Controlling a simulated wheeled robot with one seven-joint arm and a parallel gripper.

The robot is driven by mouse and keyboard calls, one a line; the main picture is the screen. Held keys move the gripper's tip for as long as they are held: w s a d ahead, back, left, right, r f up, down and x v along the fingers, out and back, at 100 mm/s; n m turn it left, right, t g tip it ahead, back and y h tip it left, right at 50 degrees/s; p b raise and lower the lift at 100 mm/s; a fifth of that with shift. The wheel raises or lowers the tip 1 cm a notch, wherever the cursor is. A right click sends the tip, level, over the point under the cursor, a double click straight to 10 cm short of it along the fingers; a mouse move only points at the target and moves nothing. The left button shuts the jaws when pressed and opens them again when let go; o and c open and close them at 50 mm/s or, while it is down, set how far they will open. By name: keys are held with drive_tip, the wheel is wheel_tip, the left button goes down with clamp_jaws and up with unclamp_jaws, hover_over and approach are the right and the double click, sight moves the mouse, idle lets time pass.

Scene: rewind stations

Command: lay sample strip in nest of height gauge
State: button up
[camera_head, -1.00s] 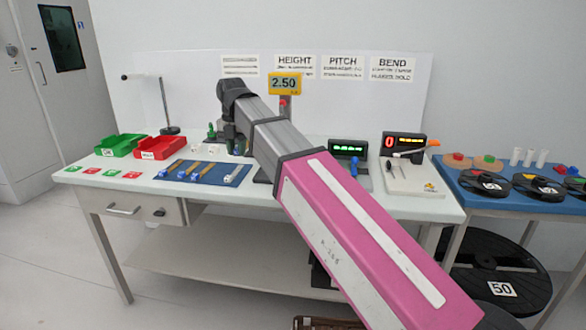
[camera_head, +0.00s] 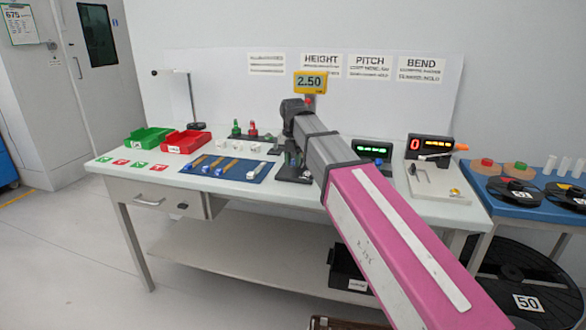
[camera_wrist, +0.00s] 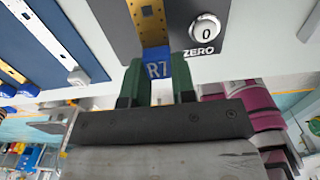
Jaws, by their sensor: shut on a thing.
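In the wrist view my gripper (camera_wrist: 158,88) has its green fingers shut on the blue R7 tab of the sample strip (camera_wrist: 151,25). The strip's yellow, dotted length points away from the fingers, over the dark grey base of the height gauge (camera_wrist: 185,25). A round zero button (camera_wrist: 205,28) is on that base, right of the strip. I cannot tell whether the strip touches the base, and the nest is not clear. In the head view the gauge display (camera_head: 310,82) reads 2.50; my arm hides much of the gauge, and the gripper is small above its base (camera_head: 293,176).
A blue mat (camera_head: 240,179) with several strips lies left of the gauge. Green (camera_head: 148,138) and red (camera_head: 186,142) bins stand farther left. The pitch gauge (camera_head: 373,150) and bend gauge (camera_head: 430,147) stand to the right.

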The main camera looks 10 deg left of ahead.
drive_tip(key=shift+f, duration=1.5)
drive_tip(key=shift+f, duration=0.1)
drive_tip(key=o, duration=0.9)
wheel_tip(320, 180, up, 11)
drive_tip(key=shift+r, duration=0.6)
drive_tip(key=shift+s, duration=0.1)
